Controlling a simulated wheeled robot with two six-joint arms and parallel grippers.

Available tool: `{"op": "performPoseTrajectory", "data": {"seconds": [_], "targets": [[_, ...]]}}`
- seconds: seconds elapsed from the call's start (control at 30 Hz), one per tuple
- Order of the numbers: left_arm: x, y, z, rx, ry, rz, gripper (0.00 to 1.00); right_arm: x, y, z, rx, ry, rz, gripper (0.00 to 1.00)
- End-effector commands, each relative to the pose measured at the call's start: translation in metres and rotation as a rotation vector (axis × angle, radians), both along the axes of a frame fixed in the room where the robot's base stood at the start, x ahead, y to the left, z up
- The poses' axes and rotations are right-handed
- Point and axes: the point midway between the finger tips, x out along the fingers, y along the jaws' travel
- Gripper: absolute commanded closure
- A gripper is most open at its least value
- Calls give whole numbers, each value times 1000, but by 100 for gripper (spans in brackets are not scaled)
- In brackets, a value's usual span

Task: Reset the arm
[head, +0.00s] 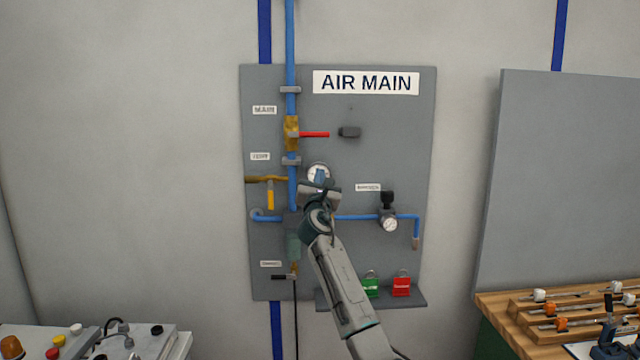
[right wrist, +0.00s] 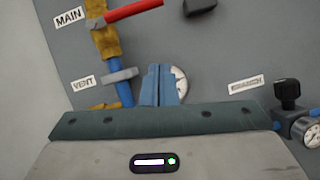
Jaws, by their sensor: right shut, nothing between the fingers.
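My right arm reaches up from the bottom of the head view, and its gripper (head: 319,176) is in front of the AIR MAIN panel (head: 390,280). In the right wrist view the two blue fingers (right wrist: 158,86) are together with nothing between them. Behind them is a round white gauge (right wrist: 180,85), partly covered by the fingers. It also shows in the head view (head: 318,168), above the gripper. My left gripper is not in view.
A red-handled main valve (head: 315,134) points right. Green (head: 370,287) and red (head: 402,287) padlocks are low on the panel. A wooden bench (head: 500,305) is right; a control box (head: 150,345) is bottom left.

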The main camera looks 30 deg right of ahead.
Motion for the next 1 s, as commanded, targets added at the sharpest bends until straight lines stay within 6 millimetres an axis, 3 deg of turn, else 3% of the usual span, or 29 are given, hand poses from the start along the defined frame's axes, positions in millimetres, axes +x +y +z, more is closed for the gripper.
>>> {"op": "performPoseTrajectory", "data": {"seconds": [0.27, 0.8, 0.9, 0.97, 1.0], "targets": [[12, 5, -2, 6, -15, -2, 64, -11, 6, -6, 1, 1, 0, 100], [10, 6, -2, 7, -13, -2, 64, -10, 6, -9, 5, 3, 2, 100], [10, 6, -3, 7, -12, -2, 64, -4, 8, -31, 40, 16, 27, 100], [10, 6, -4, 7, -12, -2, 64, 2, 10, -58, 86, 32, 54, 100], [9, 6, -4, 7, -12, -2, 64, 6, 12, -82, 128, 44, 79, 100]]}}
